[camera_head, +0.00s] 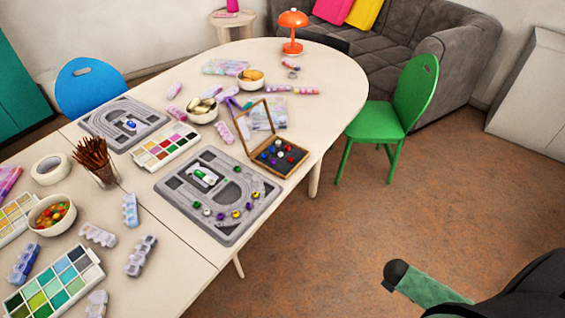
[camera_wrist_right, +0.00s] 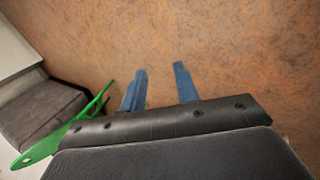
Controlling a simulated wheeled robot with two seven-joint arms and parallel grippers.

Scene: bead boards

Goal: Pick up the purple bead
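A small purple bead (camera_head: 220,216) sits near the front edge of the grey bead board (camera_head: 185,203) on the table, between a white bead (camera_head: 207,212) and a yellow bead (camera_head: 236,214). My right gripper (camera_wrist_right: 160,68) shows in the right wrist view with its two blue fingers apart and nothing between them. It is over the brown floor, away from the table and the bead. My right arm shows at the lower right of the head view. My left gripper is not in view.
An open wooden box (camera_head: 289,171) of beads stands behind the board. A second grey board (camera_head: 101,127), paint trays, bowls (camera_head: 202,116) and a brush cup (camera_head: 106,176) crowd the table (camera_head: 195,262). A green chair (camera_head: 378,122) stands at its right side. The floor in front is clear.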

